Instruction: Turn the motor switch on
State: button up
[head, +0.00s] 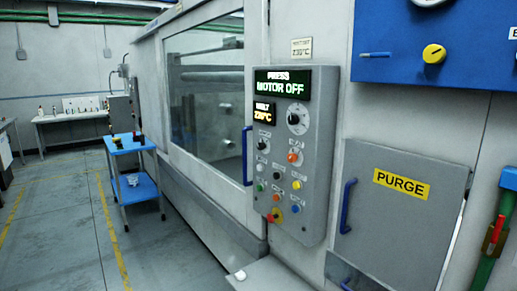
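A grey control panel (326,150) stands on the machine wall, right of the window. Its upper display (283,85) reads "PRESS MOTOR OFF" in white and green, and a smaller display (264,113) below shows a temperature in yellow. The panel carries a large dark rotary knob (294,119), a small dark knob (262,144), an orange-red knob (293,157) and several coloured buttons. A red knob on yellow (275,216) is at the bottom. The small labels are unreadable, so I cannot tell which control is the motor switch. My gripper is not in view.
A blue handle (246,155) is left of the panel. A door marked PURGE (402,184) with a blue handle and a blue box (470,45) with a yellow knob are right. A blue cart (140,189) stands left. The floor (62,235) between has free room.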

aim_at(261, 146)
jog(key=k, duration=1.3)
jog(key=u, duration=0.4)
jog(key=i, duration=0.8)
jog(key=u, duration=0.85)
jog(key=i, duration=2.6)
jog(key=z, duration=0.4)
